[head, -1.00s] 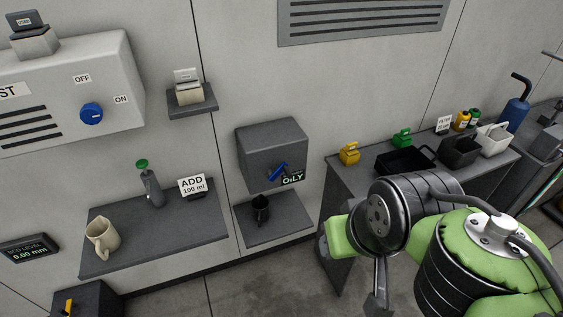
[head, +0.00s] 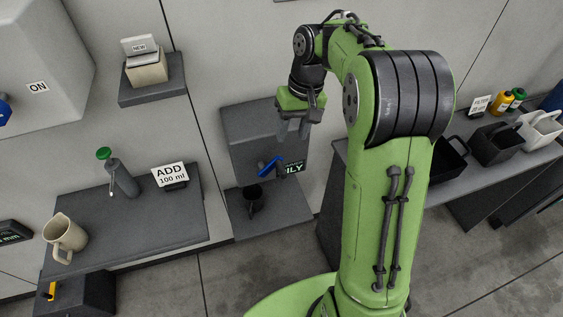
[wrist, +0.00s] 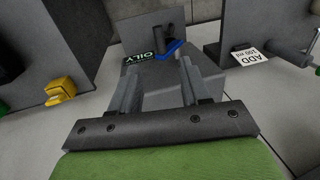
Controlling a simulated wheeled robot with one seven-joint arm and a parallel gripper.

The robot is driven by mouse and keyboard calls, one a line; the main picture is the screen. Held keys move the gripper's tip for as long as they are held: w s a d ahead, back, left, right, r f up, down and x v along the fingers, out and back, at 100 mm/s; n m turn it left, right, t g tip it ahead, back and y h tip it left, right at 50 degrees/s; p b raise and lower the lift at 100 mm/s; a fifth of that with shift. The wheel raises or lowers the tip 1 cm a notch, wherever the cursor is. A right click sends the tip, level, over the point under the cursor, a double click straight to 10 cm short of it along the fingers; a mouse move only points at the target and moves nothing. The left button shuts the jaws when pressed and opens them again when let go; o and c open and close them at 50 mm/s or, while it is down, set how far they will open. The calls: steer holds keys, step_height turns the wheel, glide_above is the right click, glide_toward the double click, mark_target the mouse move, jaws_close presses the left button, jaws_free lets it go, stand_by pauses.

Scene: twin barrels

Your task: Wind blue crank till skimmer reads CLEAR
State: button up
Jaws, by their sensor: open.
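The blue crank (head: 270,166) is on the front of the grey skimmer box (head: 238,135) on the wall. It also shows in the wrist view (wrist: 170,50), beyond the fingertips. The skimmer's label (head: 293,168) is partly covered in the head view; in the wrist view it reads OILY (wrist: 143,54). A black cup (head: 252,198) stands on the shelf below the box. My gripper (head: 292,130) is open and empty, in front of the upper right of the box, above the crank and apart from it. In the wrist view my gripper's fingers (wrist: 157,82) point toward the box.
At left, a grey shelf (head: 170,229) holds a beige jug (head: 66,236), a green-capped bottle (head: 121,178) and an ADD 100 ml sign (head: 170,175). At right, a bench holds dark bins (head: 494,143) and a white bin (head: 541,130). In the wrist view a yellow object (wrist: 60,90) sits at left.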

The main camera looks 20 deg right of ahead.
mark_target(282, 168)
steer(key=f+b, duration=0.1)
steer(key=f, duration=0.3)
steer(key=a+f+b, duration=0.1)
steer(key=f, duration=0.3)
steer(key=a+f+b, duration=0.1)
steer(key=f, duration=0.4)
steer(key=shift+w, duration=0.2)
jaws_close()
